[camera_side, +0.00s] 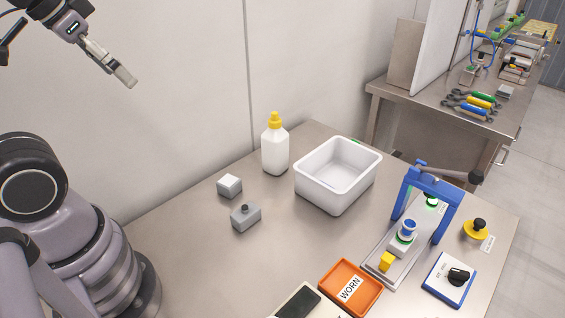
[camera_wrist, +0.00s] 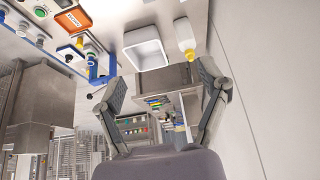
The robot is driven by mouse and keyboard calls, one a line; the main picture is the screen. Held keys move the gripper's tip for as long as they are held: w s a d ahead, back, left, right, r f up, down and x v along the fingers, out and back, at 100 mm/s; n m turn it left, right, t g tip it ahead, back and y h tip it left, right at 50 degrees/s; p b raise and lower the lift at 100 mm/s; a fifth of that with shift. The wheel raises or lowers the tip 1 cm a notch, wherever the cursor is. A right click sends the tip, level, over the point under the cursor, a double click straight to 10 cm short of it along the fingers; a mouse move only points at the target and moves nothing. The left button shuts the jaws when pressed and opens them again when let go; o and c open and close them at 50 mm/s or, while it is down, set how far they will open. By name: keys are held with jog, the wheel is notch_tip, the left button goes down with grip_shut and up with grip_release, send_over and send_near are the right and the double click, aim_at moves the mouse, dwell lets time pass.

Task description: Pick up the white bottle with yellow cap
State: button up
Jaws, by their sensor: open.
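The white bottle with a yellow cap (camera_side: 275,150) stands upright near the back edge of the steel table, by the wall. It also shows in the wrist view (camera_wrist: 185,35), upper right of centre, upside down there. My gripper (camera_side: 132,82) is high above the table at the upper left of the side view, well apart from the bottle. In the wrist view my gripper (camera_wrist: 168,85) has its two fingers spread wide with nothing between them.
A white bin (camera_side: 315,185) stands just right of the bottle. Two small grey blocks (camera_side: 229,186) (camera_side: 245,217) lie to its left. A blue-framed press (camera_side: 430,185), an orange "WORN" tray (camera_side: 332,289) and a switch box (camera_side: 440,284) are at front right. The table's left part is bare.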

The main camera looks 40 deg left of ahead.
jog(key=w+a+f+t, duration=0.1)
jog(key=w+f+t, duration=0.2)
jog(key=w, duration=1.4)
jog(key=n+t+y, duration=0.1)
jog(key=t, duration=0.4)
send_over(271, 130)
jog(key=s+d, duration=0.2)
notch_tip(271, 130, down, 15)
jog(key=f, duration=0.2)
jog(key=f+t, duration=0.1)
jog(key=f, duration=0.1)
jog(key=f+t, duration=0.1)
jog(key=f, duration=0.1)
jog(key=shift+s+a+f+y, duration=0.15)
jog(key=shift+s+a+y, duration=0.15)
jog(key=shift+a, duration=0.1)
jog(key=s+f, duration=0.1)
jog(key=s+f+t, duration=0.1)
jog(key=f, duration=0.1)
jog(key=s+f+t, duration=0.1)
jog(key=f, duration=0.1)
jog(key=shift+a+y, duration=0.25)
jog(key=shift+y, duration=0.05)
jog(key=w, duration=0.5)
jog(key=w+a, duration=0.1)
jog(key=w, duration=0.1)
jog(key=shift+w+r, duration=0.1)
jog(key=shift+w, duration=0.1)
grip_shut()
